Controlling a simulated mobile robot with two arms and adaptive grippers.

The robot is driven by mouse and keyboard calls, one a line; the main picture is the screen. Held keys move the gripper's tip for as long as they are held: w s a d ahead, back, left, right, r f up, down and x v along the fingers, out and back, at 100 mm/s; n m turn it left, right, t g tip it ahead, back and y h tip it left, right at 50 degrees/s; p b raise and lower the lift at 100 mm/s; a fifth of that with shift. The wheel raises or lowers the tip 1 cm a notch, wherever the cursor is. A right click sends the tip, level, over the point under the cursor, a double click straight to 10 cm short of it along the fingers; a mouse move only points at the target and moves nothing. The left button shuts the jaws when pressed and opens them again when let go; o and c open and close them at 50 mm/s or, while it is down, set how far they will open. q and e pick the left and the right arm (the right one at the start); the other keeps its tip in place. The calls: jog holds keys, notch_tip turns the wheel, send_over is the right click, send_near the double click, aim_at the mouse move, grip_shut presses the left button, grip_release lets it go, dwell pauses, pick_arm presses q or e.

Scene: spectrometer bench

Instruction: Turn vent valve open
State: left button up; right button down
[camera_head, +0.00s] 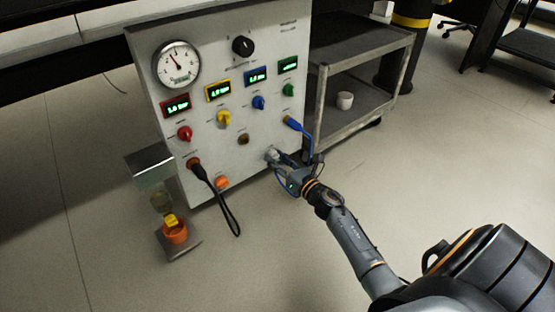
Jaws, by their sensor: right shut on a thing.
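The grey-white panel (230,60) stands upright with a gauge, displays and coloured knobs. A small pale grey knob (271,155), which looks like the vent valve, sits low at the panel's right. My right gripper (280,162) reaches it from the lower right and is shut on it. The fingers partly cover the knob, so its turn angle cannot be read. My left gripper is not in view.
A blue cable (304,135) runs from the panel down beside my right gripper. A black cable (222,200) hangs at the panel's lower left. A grey cart (360,110) holding a white cup (345,100) stands at the right.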

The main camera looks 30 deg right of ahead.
jog(key=shift+m, duration=0.4)
jog(key=m+p, duration=0.1)
jog(key=m, duration=0.1)
jog(key=shift+r+m+p, duration=0.1)
jog(key=shift+m+p, duration=0.2)
jog(key=shift+m, duration=0.1)
jog(key=m+p, duration=0.2)
jog(key=m, duration=0.2)
jog(key=shift+m, duration=0.3)
jog(key=m+p, duration=0.2)
jog(key=m, duration=0.3)
jog(key=shift+p, duration=0.3)
jog(key=shift+d+m+p, duration=0.1)
jog(key=shift+m+p, duration=0.6)
jog(key=shift+m, duration=1.3)
